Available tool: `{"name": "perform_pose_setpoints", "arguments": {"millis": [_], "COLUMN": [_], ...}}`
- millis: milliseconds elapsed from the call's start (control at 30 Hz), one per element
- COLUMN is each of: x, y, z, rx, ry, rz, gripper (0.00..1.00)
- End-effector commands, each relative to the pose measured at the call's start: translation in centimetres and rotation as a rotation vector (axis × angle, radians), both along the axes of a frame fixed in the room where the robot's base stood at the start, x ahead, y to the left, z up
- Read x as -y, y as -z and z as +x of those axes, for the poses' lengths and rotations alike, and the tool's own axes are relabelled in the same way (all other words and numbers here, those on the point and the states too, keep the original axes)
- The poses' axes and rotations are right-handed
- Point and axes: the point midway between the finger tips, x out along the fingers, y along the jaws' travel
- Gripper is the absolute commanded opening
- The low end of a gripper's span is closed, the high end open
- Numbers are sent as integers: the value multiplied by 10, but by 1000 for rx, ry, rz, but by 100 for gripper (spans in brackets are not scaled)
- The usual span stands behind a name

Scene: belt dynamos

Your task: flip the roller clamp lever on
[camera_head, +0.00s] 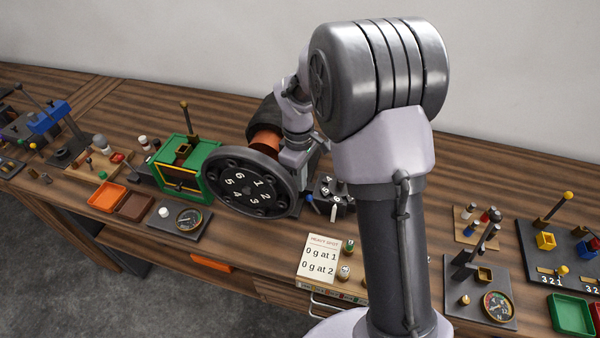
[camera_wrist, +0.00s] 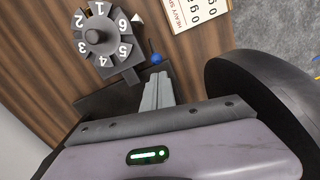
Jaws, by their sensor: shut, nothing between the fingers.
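A small blue ball knob (camera_wrist: 155,58), which looks like the end of the clamp lever, shows in the wrist view just beyond my fingertips. In the head view a blue tip (camera_head: 309,198) shows beside the large numbered wheel. My gripper (camera_wrist: 158,80) is shut and empty, its fingers pointing toward the knob; I cannot tell whether they touch it. The dark numbered wheel (camera_head: 236,181) stands upright in front of an orange and black body (camera_head: 266,137); its rim (camera_wrist: 262,82) fills the right of the wrist view. The lever's shaft and pivot are mostly hidden.
A numbered dial holder (camera_wrist: 97,37) stands close to the knob. A "heavy spot" card (camera_head: 320,258) lies near the bench front. A green frame (camera_head: 207,150) stands left of the wheel, with a gauge plate (camera_head: 175,227) in front. Other stations occupy both bench ends.

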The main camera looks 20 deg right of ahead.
Motion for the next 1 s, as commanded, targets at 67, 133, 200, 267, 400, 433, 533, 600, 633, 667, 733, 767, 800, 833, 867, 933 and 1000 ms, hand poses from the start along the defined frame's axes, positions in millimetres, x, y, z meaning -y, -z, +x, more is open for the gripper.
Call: {"name": "perform_pose_setpoints", "arguments": {"millis": [67, 133, 200, 267, 400, 433, 533, 600, 633, 667, 733, 767, 800, 833, 867, 933, 1000], "x": [0, 0, 0, 0, 0, 0, 0, 1, 1, 1, 2, 3, 4, 5, 5, 5, 7], "y": [13, 20, 24, 25, 25, 25, 25, 25, 25, 25, 24, 24, 23, 23, 23, 22, 21], "z": [-1, -2, -2, -2, -2, -2, -2, -2, -2, -2, -3, -3, -4, -5, -5, -5, -6], "rx": [-1, -1, -1, 0, 1, 1, 1, 1, 3, 4, 13, 16, 22, 26, 30, 35, 42], "ry": [1, 1, 1, 1, 1, 1, 1, 1, 1, 1, 2, 3, 4, 2, 2, 2, 2], "rz": [0, 0, -1, 0, -1, -1, -1, 1, 3, 6, 17, 23, 33, 39, 42, 51, 60], "gripper": [0, 0, 0, 0, 0, 0, 0, 0, 0, 0, 0, 0, 0, 0, 0, 0, 0]}}
